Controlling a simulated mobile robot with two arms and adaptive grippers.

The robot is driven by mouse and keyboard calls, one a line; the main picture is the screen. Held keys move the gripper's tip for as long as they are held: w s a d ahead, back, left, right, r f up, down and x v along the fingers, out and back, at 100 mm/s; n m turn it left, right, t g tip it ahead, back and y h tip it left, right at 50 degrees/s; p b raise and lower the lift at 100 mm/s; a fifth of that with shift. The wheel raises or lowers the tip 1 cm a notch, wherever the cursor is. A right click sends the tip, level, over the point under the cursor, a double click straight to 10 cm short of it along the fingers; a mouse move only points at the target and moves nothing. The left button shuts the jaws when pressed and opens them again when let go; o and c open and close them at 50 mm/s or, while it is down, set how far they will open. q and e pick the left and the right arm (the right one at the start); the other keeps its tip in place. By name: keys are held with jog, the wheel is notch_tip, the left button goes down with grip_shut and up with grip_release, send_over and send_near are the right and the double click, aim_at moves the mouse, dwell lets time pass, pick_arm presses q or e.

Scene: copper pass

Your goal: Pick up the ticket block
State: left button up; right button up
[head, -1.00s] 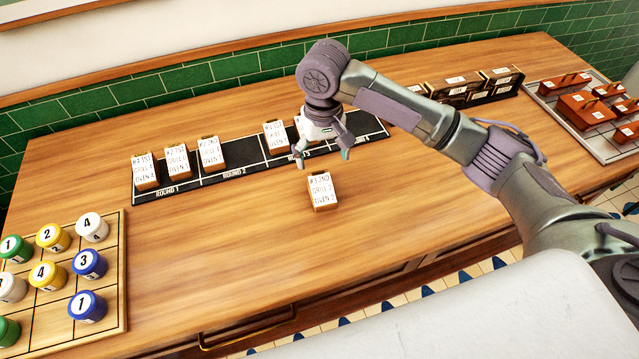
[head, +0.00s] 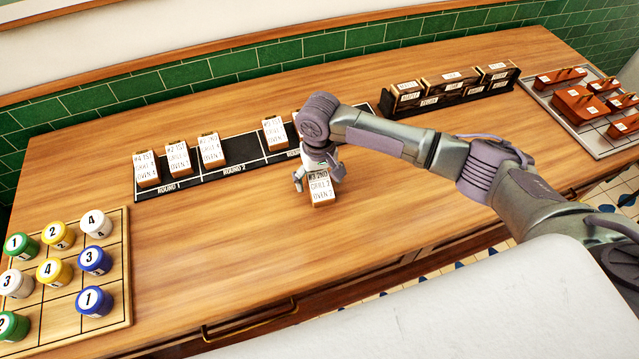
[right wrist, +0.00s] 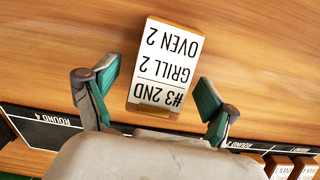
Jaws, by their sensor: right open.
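The ticket block (head: 321,191) is a small wooden block with a white face reading "#3 2ND GRILL 2 OVEN 2". It stands on the bare wooden counter, in front of the black round strip. It also shows in the right wrist view (right wrist: 165,62), upside down. My right gripper (head: 318,182) is at the block, coming from behind and above it. In the right wrist view the two green-padded fingers (right wrist: 155,95) are apart, one on each side of the block's near end, with gaps showing. My left gripper is out of view.
The black strip (head: 237,174) marked with rounds holds several similar ticket blocks (head: 178,156). A wooden grid board (head: 121,290) with numbered jars lies at the left. A dark rack (head: 497,88) of labelled boxes and a metal tray (head: 555,106) of red-brown blocks stand at right. The front counter is clear.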

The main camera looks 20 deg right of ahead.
jog(key=c, duration=1.2)
jog(key=shift+c, duration=0.6)
jog(key=shift+r, duration=0.15)
